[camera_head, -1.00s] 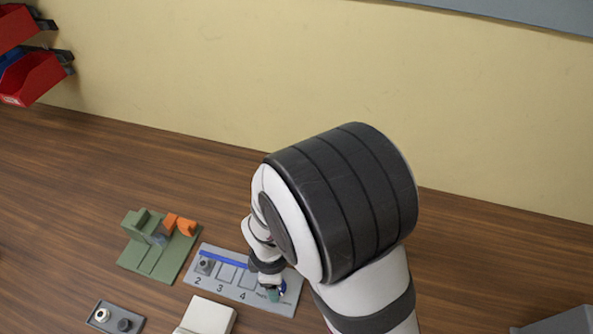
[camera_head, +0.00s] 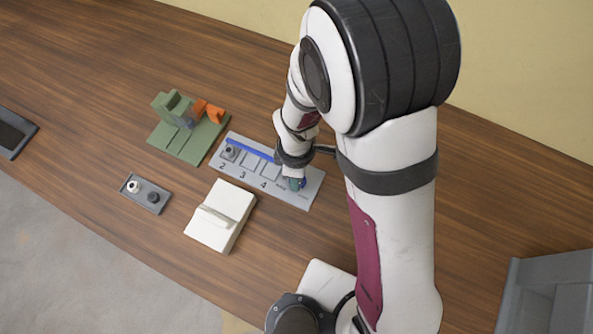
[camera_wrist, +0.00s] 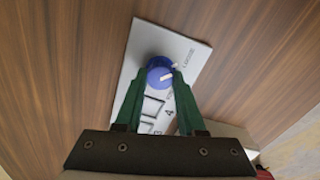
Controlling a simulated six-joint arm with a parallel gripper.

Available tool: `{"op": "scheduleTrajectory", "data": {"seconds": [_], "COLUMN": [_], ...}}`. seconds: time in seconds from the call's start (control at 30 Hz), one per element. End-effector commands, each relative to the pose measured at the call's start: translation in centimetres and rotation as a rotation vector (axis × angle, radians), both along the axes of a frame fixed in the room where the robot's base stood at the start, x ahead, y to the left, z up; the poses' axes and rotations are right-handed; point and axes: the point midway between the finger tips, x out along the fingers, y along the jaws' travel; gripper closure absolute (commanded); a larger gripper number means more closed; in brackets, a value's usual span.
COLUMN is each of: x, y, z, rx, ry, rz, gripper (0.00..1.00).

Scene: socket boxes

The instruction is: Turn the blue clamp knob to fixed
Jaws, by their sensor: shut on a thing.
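The blue clamp knob (camera_wrist: 158,70) sits near one end of the grey panel (camera_wrist: 143,45). A white pointer mark crosses it, and small labels lie beside it, too small to read surely. My gripper (camera_wrist: 160,76) has its green fingers on both sides of the knob and is shut on it. In the head view, my gripper (camera_head: 296,184) is down at the right end of the panel (camera_head: 306,197), and its fingers mostly hide the knob. A blue bar (camera_head: 250,147) runs along the panel beside numbered squares, with a grey socket piece (camera_head: 229,152) at 2.
A green fixture (camera_head: 165,138) with an orange part (camera_head: 208,111) stands behind left of the panel. A small dark tray (camera_head: 147,205) and a white block (camera_head: 205,240) lie in front. A grey bin (camera_head: 550,285) is far right.

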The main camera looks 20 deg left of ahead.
Motion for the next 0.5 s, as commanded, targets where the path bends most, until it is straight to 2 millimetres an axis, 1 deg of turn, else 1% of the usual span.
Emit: {"op": "scheduleTrajectory", "data": {"seconds": [0.27,0.5], "x": [0.09,0.12], "y": [0.05,0.07], "z": [0.05,0.06], "rx": [0.001,0.002], "ry": [-0.001,0.0], "rz": [-0.073,-0.254], "gripper": [1.0,1.0]}}
